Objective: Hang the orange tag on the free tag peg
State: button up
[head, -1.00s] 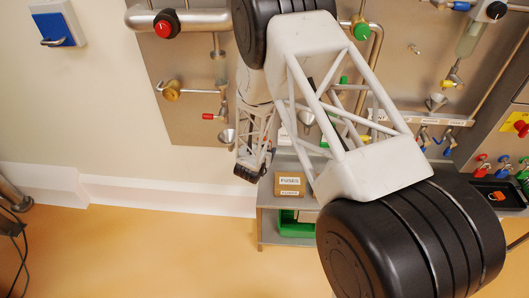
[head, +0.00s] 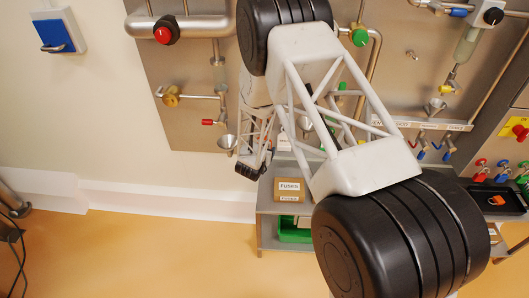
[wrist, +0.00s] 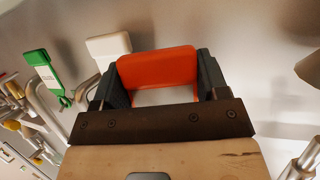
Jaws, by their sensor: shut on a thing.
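The orange tag (wrist: 158,68) is clamped between the two dark fingers of my gripper (wrist: 160,84) in the wrist view, held in front of a grey metal panel. A green tag (wrist: 43,71) with a white label hangs to the left, on the panel. A white tag-like plate (wrist: 108,47) is just left of and behind the orange tag. I cannot make out a bare peg; the orange tag and my gripper hide part of the panel. In the head view my gripper (head: 252,165) is small, at the panel's lower edge, and the orange tag cannot be made out.
Pipes with a red knob (head: 163,35), a green knob (head: 359,37) and funnels (head: 227,142) stand out from the panel around my arm. A fuses box (head: 289,189) sits on a shelf below. A black tray (head: 510,203) is at far right.

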jog(key=shift+w+f, duration=0.2)
jog(key=shift+w, duration=0.55)
jog(key=shift+w+f, duration=0.15)
jog(key=shift+w, duration=0.65)
jog(key=shift+w+f, duration=0.2)
jog(key=shift+w, duration=0.55)
jog(key=shift+w, duration=0.1)
jog(key=o, duration=1)
jog(key=shift+v, duration=3.95)
